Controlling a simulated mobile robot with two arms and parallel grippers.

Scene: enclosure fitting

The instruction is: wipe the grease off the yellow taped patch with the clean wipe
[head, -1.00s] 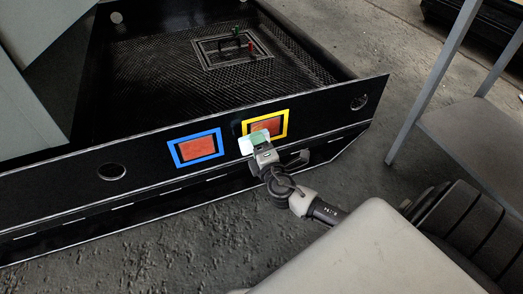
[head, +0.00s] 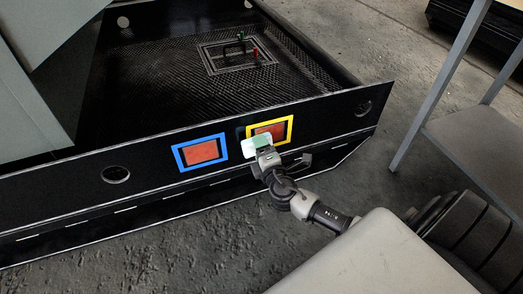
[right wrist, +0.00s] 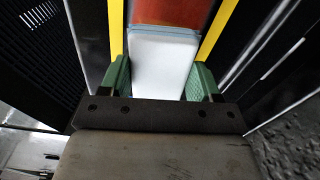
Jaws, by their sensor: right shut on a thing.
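The yellow taped patch (head: 270,129) is on the front wall of the black enclosure, with reddish-brown grease inside its yellow frame. My right gripper (head: 262,143) is at the patch's lower left. It is shut on a white wipe (right wrist: 162,65) with a light blue far edge. In the right wrist view the wipe sits between the green finger pads (right wrist: 160,78), and the red-brown grease (right wrist: 172,12) shows just past its far edge between yellow strips. I cannot tell whether the wipe touches the patch. My left gripper is not in view.
A blue-framed patch (head: 201,151), also reddish inside, is just left on the same wall. Round holes (head: 115,174) pierce the wall. A grey shelf stand (head: 475,140) is at the right. Concrete floor lies in front.

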